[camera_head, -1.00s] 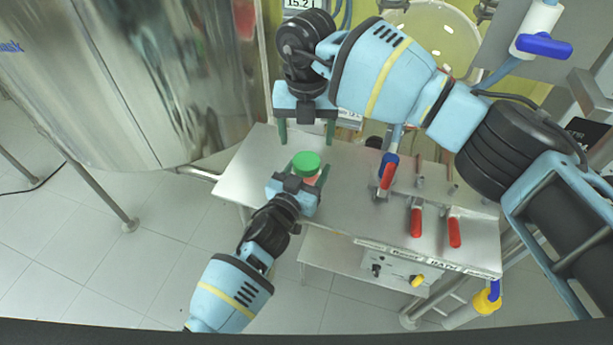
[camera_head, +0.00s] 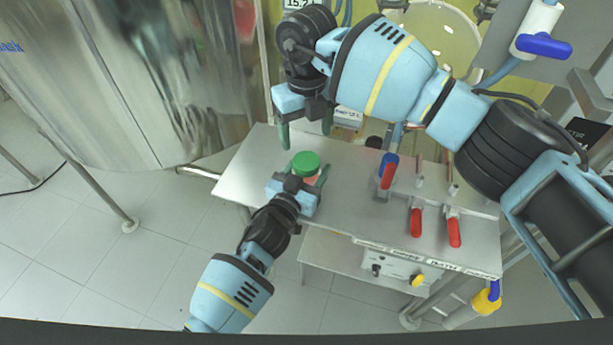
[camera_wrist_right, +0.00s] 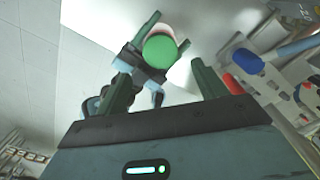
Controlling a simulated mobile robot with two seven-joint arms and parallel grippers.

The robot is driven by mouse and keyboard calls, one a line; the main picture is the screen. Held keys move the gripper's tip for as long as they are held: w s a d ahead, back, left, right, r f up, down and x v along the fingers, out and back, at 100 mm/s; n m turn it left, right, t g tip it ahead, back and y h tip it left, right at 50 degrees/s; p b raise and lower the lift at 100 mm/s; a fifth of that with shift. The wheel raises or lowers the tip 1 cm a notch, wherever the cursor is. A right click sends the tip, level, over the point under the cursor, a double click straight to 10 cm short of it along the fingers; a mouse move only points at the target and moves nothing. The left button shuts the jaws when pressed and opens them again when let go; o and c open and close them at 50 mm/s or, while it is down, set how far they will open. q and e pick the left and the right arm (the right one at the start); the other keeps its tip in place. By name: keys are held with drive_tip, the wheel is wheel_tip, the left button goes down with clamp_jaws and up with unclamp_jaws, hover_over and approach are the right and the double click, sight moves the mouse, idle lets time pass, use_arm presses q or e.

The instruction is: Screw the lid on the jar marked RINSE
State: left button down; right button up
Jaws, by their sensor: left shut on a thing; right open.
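A jar (camera_head: 312,180) with a reddish body and a green lid (camera_head: 306,162) on top is at the table's left part. My left gripper (camera_head: 308,178) is shut on the jar, with a finger on each side below the lid. The lid also shows from above in the right wrist view (camera_wrist_right: 160,52). Whether its thread is engaged cannot be told, and no RINSE marking is readable. My right gripper (camera_head: 306,137) is open and empty above and behind the jar, fingers pointing down. Its two fingers are spread in the right wrist view (camera_wrist_right: 165,88), with the lid beyond them.
The steel table (camera_head: 345,205) has bare surface around the jar. Red-handled valves (camera_head: 416,222) and a blue-and-red valve (camera_head: 388,172) stand on its right half. A large steel vessel (camera_head: 130,80) stands at the left. A small labelled box (camera_head: 348,118) is behind the table.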

sight(306, 160)
wheel_tip(306, 160, down, 8)
drive_tip(key=shift+r, duration=0.25)
drive_tip(key=c, duration=1)
drive_tip(key=o, duration=1.2)
wheel_tip(306, 160, up, 12)
drive_tip(key=shift+r, duration=0.1)
